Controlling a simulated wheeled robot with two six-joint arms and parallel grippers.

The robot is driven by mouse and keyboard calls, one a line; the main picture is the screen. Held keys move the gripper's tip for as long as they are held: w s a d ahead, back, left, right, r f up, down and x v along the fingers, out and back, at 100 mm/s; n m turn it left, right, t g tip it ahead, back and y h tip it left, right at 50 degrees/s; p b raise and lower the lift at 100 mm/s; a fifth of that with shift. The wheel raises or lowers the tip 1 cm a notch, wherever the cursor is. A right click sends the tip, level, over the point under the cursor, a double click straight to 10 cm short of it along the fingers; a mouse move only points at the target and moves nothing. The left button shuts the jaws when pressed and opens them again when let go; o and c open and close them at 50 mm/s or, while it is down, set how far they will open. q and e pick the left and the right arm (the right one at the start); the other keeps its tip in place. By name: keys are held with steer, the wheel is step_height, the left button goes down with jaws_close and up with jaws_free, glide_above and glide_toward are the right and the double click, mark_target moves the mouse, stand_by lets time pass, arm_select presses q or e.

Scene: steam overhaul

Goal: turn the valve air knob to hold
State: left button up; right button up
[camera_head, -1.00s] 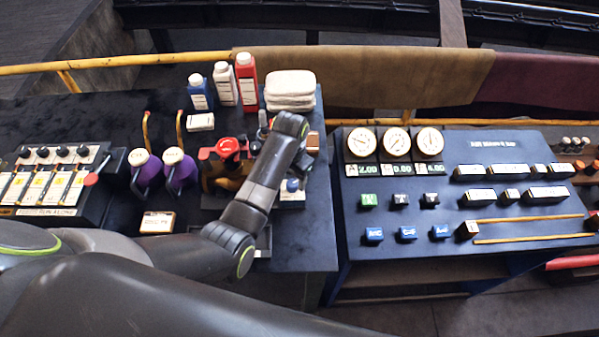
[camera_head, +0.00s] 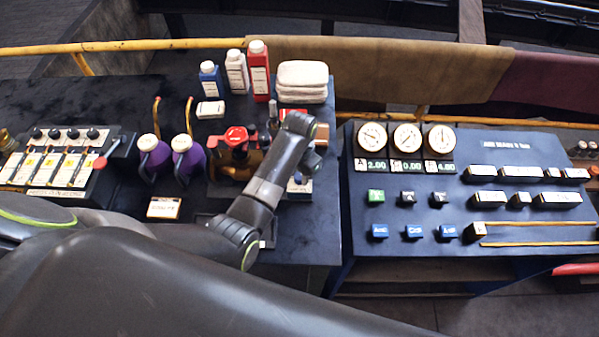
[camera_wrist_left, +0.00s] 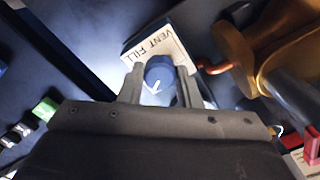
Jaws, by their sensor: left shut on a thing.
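The blue valve air knob (camera_wrist_left: 158,76), with a white pointer mark, sits between the fingers of my left gripper (camera_wrist_left: 160,88) in the left wrist view. The fingers are shut on its sides. Beyond it is a white label plate (camera_wrist_left: 160,45) reading "VENT" and "FILL"; the rest of its lettering is hidden. In the head view my left arm crosses in front of the knob's place, and part of the white plate (camera_head: 299,187) shows beside the arm. My right gripper is not in view.
A brass fitting with a red top (camera_head: 236,136) stands left of the arm, beside purple-bodied items (camera_head: 188,158). Bottles (camera_head: 237,72) and folded white cloths (camera_head: 302,80) stand behind. A blue gauge console (camera_head: 470,150) is at right.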

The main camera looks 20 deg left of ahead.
arm_select(q)
steer(key=shift+n, duration=0.7)
steer(key=n, duration=0.8)
steer(key=shift+d, duration=0.1)
steer(key=shift+w+n, duration=0.1)
steer(key=shift+n, duration=1)
steer(key=o, duration=1)
steer(key=shift+c, duration=0.2)
